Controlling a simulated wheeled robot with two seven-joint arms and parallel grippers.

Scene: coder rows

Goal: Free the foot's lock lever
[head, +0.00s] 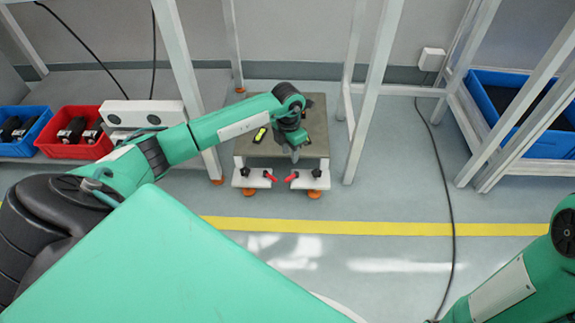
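A low unit with a grey-brown top (316,120) stands on the floor ahead, below the middle of the back wall. Its white front carries two red levers, a left one (269,176) and a right one (292,177), each beside a black knob. Under them are orange feet, one at left (248,191) and one at right (313,194). My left gripper (295,156) points down over the unit's front edge, above and apart from the right lever in the picture. Its fingers are too small to tell open from shut. My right arm shows at the lower right, its gripper out of view.
White frame posts (372,90) stand either side of the unit. A red bin (72,130) and blue bin (25,128) are at left, a larger blue bin (530,115) at right. A black cable (452,200) crosses the floor. Floor around the yellow line (400,228) is otherwise clear.

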